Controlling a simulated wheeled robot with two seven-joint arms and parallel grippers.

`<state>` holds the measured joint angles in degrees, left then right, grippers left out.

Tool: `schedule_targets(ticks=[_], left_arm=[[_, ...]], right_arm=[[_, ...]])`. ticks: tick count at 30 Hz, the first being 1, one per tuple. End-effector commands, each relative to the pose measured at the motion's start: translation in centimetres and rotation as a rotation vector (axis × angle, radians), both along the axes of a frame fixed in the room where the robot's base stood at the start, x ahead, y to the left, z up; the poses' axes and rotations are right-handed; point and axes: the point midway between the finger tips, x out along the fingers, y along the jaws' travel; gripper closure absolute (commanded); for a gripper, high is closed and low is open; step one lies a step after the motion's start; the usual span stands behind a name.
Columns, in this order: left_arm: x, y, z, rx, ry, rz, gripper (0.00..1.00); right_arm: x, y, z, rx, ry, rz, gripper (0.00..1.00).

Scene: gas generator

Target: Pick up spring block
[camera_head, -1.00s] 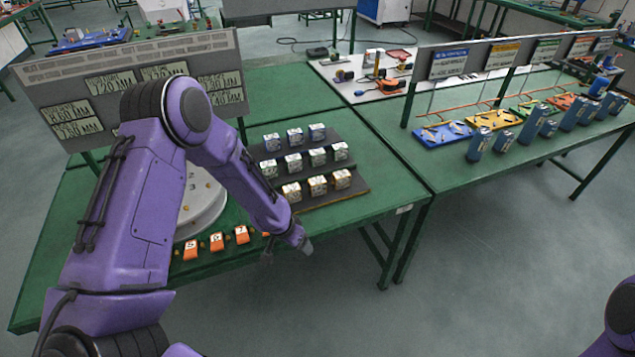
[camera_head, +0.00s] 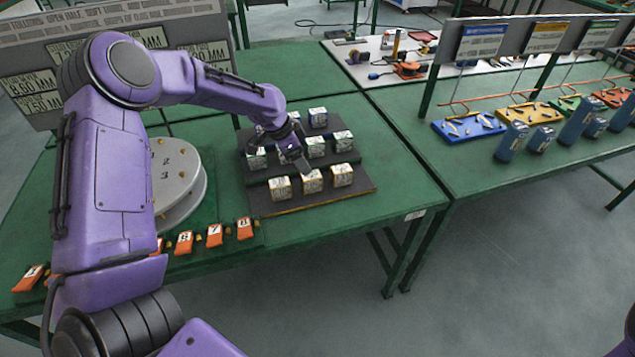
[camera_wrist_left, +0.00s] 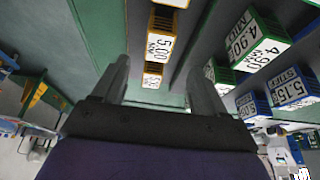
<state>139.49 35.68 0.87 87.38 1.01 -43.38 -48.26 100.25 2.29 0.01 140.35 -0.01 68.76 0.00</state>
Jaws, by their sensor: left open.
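Small white-labelled spring blocks stand in rows on a dark stepped stand (camera_head: 262,207). The front row has yellow-edged blocks: left (camera_head: 280,188), middle (camera_head: 312,182) and right (camera_head: 342,175). My left gripper (camera_head: 297,160) hangs over the stand, pointing down close behind the front middle block; whether it touches any block cannot be told. In the left wrist view the gripper (camera_wrist_left: 158,70) is open and empty, with a yellow block marked 5.00 (camera_wrist_left: 162,32) ahead between its fingers. Green blocks marked 4.90 (camera_wrist_left: 257,42) and blue blocks (camera_wrist_left: 290,88) lie to the right. The arm hides some rear blocks.
A round grey numbered disc (camera_head: 180,180) stands left of the stand. Orange numbered tags (camera_head: 214,235) line the table's front edge. A sign board (camera_head: 205,35) stands behind. Free green tabletop (camera_head: 400,190) lies right of the stand.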

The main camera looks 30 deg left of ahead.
Motion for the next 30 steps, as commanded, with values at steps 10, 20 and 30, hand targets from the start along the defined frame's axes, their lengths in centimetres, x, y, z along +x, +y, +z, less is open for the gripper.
schedule_targets(ticks=[10,20,30], left_arm=[[1.9,-1.5,-5.1,0.001,0.006,-0.002,0.28],[2.7,-2.4,-9.8,0.002,0.005,0.000,0.28],[2.9,-2.4,-10.2,0.001,0.003,0.002,0.54]], right_arm=[[0.0,0.0,0.8,0.000,0.000,0.000,0.57],[0.0,0.0,2.7,0.000,0.000,0.000,0.57],[0.0,0.0,2.6,0.000,0.000,0.000,0.57]])
